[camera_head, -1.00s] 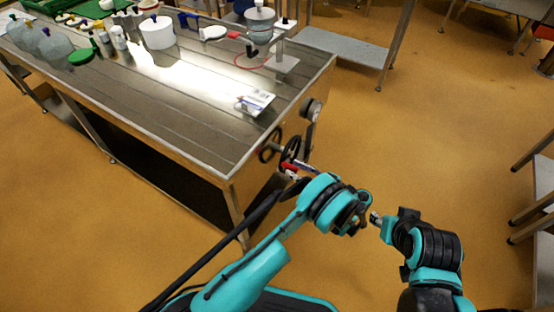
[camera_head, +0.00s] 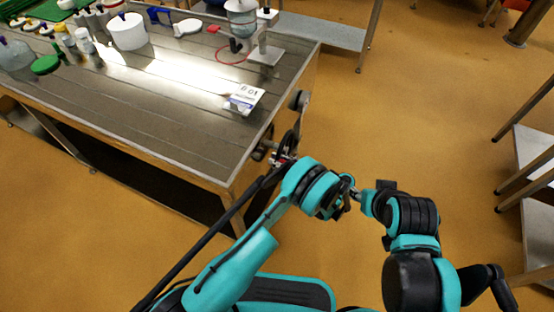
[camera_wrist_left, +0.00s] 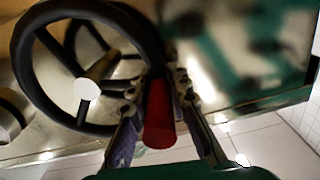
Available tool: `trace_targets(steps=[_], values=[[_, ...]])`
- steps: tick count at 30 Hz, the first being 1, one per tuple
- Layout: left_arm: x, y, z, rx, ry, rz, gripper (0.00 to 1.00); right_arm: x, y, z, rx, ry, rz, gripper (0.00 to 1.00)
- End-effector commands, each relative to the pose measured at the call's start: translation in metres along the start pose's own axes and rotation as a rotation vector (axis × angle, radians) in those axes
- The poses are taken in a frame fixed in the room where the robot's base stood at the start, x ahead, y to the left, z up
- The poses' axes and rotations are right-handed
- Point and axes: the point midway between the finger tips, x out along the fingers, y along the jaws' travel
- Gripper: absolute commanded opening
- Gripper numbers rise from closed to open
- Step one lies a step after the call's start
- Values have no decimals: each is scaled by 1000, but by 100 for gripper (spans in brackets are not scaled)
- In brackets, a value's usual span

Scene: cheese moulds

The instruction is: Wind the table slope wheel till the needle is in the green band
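The black slope wheel (camera_head: 289,143) is on the end face of the steel table (camera_head: 150,130). In the left wrist view, the wheel (camera_wrist_left: 20,55) has a pale hub and a red handle (camera_wrist_left: 158,118) on its rim. My left gripper (camera_wrist_left: 158,88) has a finger on each side of the red handle and appears shut on it; in the head view the gripper (camera_head: 283,161) is small and partly hidden by my arm. I cannot make out a needle or green band. My right gripper's fingers are not clear.
On the table stand a white card (camera_head: 244,99), a white pot (camera_head: 128,31), a clear funnel-like vessel (camera_head: 242,18), a green lid (camera_head: 45,65) and several bottles. Steel shelving (camera_head: 535,160) is at the right. The orange floor (camera_head: 420,110) between is clear.

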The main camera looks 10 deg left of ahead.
Motion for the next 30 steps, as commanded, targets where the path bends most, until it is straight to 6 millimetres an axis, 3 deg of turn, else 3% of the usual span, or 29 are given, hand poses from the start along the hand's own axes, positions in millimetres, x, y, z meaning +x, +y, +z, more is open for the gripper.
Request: trace_targets(steps=[14, 24, 30], values=[[1, 0, 1, -19, 0, -1, 0, 0, 0, 0, 0, 0, 0, 40], [1, 0, 30, -395, 0, -1, 0, 0, 0, 0, 0, 0, 0, 40], [1, 1, 37, -496, 0, -1, 0, 0, 0, 0, 0, 0, 0, 40]])
